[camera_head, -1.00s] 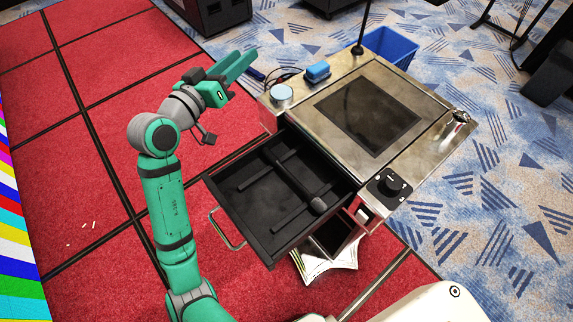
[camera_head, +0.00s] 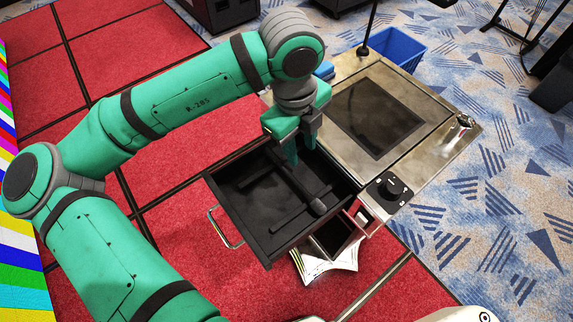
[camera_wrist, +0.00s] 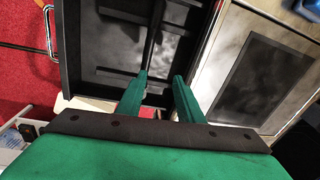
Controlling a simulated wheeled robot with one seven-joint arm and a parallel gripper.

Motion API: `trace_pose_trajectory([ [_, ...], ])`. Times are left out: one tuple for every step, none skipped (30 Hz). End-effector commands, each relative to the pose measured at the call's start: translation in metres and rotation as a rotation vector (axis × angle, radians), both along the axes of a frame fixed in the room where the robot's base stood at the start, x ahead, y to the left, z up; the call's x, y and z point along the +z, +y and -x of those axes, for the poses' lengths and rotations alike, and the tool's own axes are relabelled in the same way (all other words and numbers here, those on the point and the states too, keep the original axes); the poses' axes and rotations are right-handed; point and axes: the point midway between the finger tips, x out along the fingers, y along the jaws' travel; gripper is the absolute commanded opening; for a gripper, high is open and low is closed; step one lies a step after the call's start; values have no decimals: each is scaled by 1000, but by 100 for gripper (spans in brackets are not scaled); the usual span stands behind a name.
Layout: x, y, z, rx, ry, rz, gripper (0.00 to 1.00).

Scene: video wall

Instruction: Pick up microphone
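A black microphone (camera_head: 302,190) lies slantwise in the open dark drawer (camera_head: 222,192), its rounded head toward the front right. Its far end is close to my gripper in the picture. My gripper (camera_head: 300,150) points down over the back right part of the drawer, fingers apart and empty. In the wrist view, my gripper (camera_wrist: 160,76) shows two green fingers with a gap between them. A dark rod that looks like the microphone (camera_wrist: 154,42) runs up from that gap. I cannot tell how high the fingers are above it.
The drawer belongs to a metal console (camera_head: 440,140) with a dark panel and a black knob (camera_head: 390,187). A blue bin (camera_head: 396,46) stands behind it.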

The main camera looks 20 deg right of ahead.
Motion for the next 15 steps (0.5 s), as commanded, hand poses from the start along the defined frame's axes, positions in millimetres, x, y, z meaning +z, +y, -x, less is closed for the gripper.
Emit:
trace_pose_trajectory([
  [0,7,2,-31,-3,-41,33],
  [0,11,3,-46,-2,-60,33],
  [-1,15,5,-62,-3,-79,33],
  [-1,17,5,-72,-2,-90,33],
  [-3,18,6,-78,-1,-97,33],
  [-6,20,6,-83,-1,-104,33],
  [-9,20,7,-86,1,-108,33],
  [-13,20,7,-87,1,-109,33],
  [-19,21,7,-88,0,-109,33],
  [-24,20,7,-88,2,-108,33],
  [-28,20,7,-88,2,-107,33],
  [-34,20,7,-87,1,-108,33],
  [-38,20,7,-87,1,-108,33],
  [-42,20,7,-87,1,-107,33],
  [-47,20,7,-86,0,-106,33],
])
